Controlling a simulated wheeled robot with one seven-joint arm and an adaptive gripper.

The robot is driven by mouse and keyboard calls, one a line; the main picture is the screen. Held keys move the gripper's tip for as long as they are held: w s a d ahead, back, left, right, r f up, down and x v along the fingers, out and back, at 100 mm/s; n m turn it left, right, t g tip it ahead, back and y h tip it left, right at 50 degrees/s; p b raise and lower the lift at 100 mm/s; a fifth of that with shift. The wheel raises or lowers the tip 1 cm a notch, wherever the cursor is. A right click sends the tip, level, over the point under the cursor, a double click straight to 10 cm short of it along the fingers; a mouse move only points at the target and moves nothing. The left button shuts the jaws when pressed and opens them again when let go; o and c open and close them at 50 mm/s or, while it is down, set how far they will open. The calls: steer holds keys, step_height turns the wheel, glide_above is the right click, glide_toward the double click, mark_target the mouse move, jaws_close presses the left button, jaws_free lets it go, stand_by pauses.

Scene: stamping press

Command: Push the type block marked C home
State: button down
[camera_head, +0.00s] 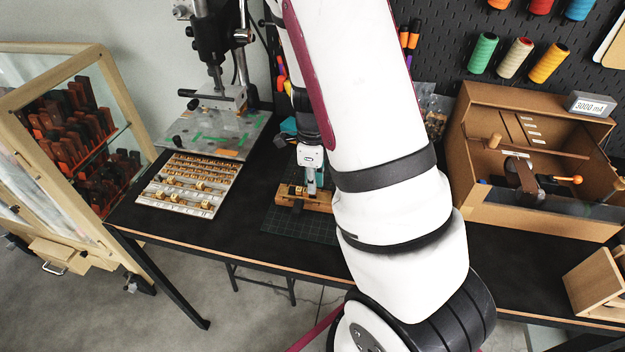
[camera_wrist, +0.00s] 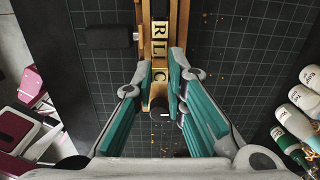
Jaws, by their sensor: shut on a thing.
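The brass type block marked C (camera_wrist: 159,77) stands in the slot of a wood and brass holder (camera_wrist: 146,12), nearest me in its row. Blocks marked R (camera_wrist: 159,28) and L (camera_wrist: 159,48) stand beyond it, with a small gap seeming to show between L and C. My gripper (camera_wrist: 161,82) has its teal fingers closed on both sides of the C block. In the head view, my gripper (camera_head: 312,186) points down at the holder (camera_head: 292,200); the letters are too small to read there.
The holder lies on a dark cutting mat (camera_head: 285,222), with a black-handled part (camera_wrist: 108,37) at its left. A tray of brass type (camera_head: 180,205) and a press (camera_head: 215,95) stand left. A wooden box (camera_head: 540,215) stands right. Bottles (camera_wrist: 295,120) show at the wrist view's right.

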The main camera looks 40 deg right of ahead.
steer(key=shift+f+b, duration=0.7)
steer(key=shift+f, duration=0.5)
steer(key=c, duration=1.5)
jaws_free()
steer(key=shift+c, duration=0.2)
steer(key=shift+s+r+p, duration=0.1)
steer(key=shift+r+p, duration=2.1)
steer(key=shift+r, duration=1.35)
